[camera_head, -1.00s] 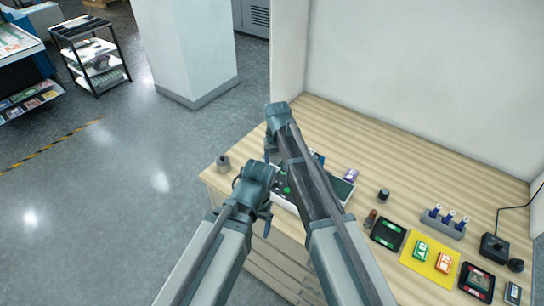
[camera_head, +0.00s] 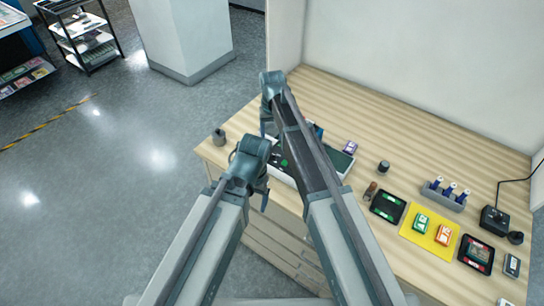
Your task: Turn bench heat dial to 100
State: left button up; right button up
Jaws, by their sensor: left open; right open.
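A black box with a knob on top, which looks like the heat dial unit (camera_head: 494,220), sits at the right end of the wooden bench (camera_head: 400,135), with a cable running up from it. Its setting is too small to read. My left gripper (camera_head: 262,198) is open at the bench's front left edge, near a white-edged device (camera_head: 340,158) that my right arm partly covers. My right gripper (camera_head: 265,128) is open over the bench's left part, its fingers partly hidden. Both grippers are far from the black box and appear empty.
A yellow mat (camera_head: 410,233) holds a green and an orange item. A small grey pot (camera_head: 219,137) is at the left corner.

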aim_at(272, 153)
notch_tip(272, 153, down, 9)
jog(key=b, duration=0.7)
jog(key=shift+r+b, duration=0.15)
jog(key=shift+b, duration=0.15)
grip_shut()
